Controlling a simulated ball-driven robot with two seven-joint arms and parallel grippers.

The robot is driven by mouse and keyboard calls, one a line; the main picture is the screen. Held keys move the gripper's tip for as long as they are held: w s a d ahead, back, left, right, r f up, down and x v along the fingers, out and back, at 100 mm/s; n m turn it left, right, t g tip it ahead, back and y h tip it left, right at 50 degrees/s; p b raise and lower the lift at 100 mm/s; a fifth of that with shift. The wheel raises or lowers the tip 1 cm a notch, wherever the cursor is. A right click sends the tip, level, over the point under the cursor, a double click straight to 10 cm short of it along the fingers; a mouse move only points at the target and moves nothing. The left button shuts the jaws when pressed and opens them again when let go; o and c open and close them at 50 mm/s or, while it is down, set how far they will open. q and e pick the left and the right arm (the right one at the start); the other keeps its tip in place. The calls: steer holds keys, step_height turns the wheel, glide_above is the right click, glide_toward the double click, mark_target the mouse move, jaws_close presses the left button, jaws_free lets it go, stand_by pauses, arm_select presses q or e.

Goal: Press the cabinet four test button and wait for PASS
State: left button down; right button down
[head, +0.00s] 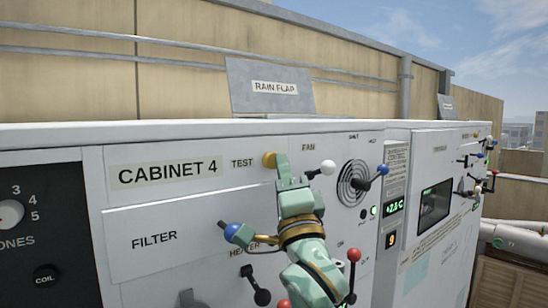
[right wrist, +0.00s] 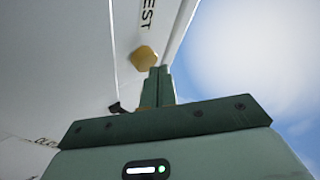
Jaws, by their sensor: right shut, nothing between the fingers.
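The cabinet labelled CABINET 4 (head: 168,172) has a yellow test button (head: 269,160) beside the word TEST, at the top of its front. My right gripper (head: 282,160) is shut and empty, its fingertips right beside the button and overlapping its right edge. In the right wrist view the yellow button (right wrist: 145,57) shows just beyond the closed fingertips (right wrist: 160,70). I cannot tell whether they touch it. No PASS reading is legible. My left gripper is out of view.
A white-tipped lever (head: 327,168) and a blue-knobbed lever (head: 382,170) stand right of my gripper. A blue knob (head: 232,232) is at its lower left and a red-knobbed lever (head: 353,256) at its lower right. A small green display (head: 394,207) is lit farther right.

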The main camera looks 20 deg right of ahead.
steer(key=shift+w+a, duration=0.15)
steer(key=shift+w, duration=0.45)
stand_by(0.7)
steer(key=shift+s, duration=0.1)
steer(key=shift+s+d+p, duration=0.2)
steer(key=shift+s+p, duration=0.35)
steer(key=shift+s, duration=0.3)
steer(key=s+p, duration=0.1)
steer(key=s, duration=0.1)
steer(key=s+d+p, duration=0.1)
steer(key=s, duration=0.2)
steer(key=shift+d, duration=0.15)
steer(key=shift+w+f, duration=0.1)
steer(key=shift+f, duration=0.05)
stand_by(0.5)
